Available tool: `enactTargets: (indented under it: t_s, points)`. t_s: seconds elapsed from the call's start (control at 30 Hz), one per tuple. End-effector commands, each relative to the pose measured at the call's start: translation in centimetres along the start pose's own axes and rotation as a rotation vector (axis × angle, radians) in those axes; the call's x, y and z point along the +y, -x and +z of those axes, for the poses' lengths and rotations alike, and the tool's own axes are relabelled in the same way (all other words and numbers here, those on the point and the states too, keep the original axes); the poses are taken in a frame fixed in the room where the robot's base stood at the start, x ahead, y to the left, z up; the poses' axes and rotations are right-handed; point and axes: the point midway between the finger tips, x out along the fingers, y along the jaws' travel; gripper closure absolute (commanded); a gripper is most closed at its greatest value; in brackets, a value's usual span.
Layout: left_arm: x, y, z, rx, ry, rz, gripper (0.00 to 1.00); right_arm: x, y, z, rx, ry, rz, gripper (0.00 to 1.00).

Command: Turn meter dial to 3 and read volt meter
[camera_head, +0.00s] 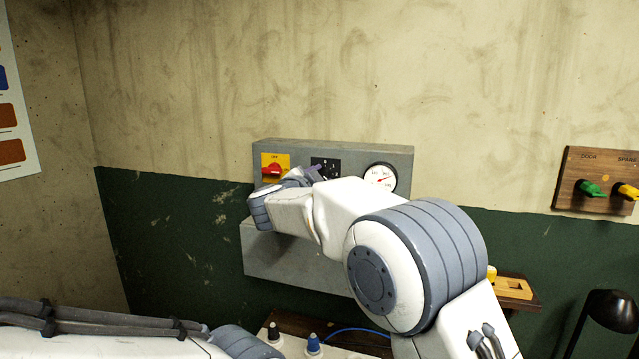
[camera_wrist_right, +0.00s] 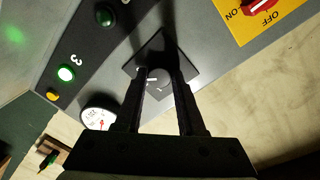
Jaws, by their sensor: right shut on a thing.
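The grey meter panel (camera_head: 340,152) is on the wall ahead. Its dial is a round dark knob (camera_wrist_right: 158,84) on a black square plate (camera_head: 326,163). The fingers of my right gripper (camera_wrist_right: 159,74) are shut on the knob, one on each side. In the head view my arm and hand hide the knob. The volt meter (camera_head: 380,178) is a round white gauge right of the dial, with a red needle. It also shows in the right wrist view (camera_wrist_right: 98,115); its numbers are too small to read. My left gripper is out of view.
A red switch (camera_head: 272,170) on a yellow plate is left of the dial. A black lamp (camera_head: 611,310) stands lower right.

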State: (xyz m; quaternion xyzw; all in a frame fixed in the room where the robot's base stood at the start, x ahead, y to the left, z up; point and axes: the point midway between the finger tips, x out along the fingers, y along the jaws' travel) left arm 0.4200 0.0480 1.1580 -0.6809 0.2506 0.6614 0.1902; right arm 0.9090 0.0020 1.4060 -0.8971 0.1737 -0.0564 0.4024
Motion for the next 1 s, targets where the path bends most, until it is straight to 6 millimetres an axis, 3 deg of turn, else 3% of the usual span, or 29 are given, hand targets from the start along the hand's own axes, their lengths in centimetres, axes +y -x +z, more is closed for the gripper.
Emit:
enactTargets:
  t_s: [0.3, 0.87, 0.9, 0.93, 1.0]
  points:
    - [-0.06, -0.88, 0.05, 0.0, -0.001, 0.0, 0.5, 0.08, -0.02, -0.03, -0.007, -0.133, 0.003, 1.0]
    - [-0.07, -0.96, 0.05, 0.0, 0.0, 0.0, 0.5, 0.06, -0.02, -0.06, -0.009, -0.161, 0.004, 1.0]
    - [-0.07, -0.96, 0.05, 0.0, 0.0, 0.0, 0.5, 0.07, -0.02, -0.06, -0.009, -0.161, 0.004, 0.46]
    - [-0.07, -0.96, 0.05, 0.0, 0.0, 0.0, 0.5, 0.06, -0.01, -0.06, -0.009, -0.161, 0.004, 0.35]
    - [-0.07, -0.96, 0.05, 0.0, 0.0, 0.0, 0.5, 0.05, -0.01, -0.05, -0.009, -0.161, 0.004, 0.32]
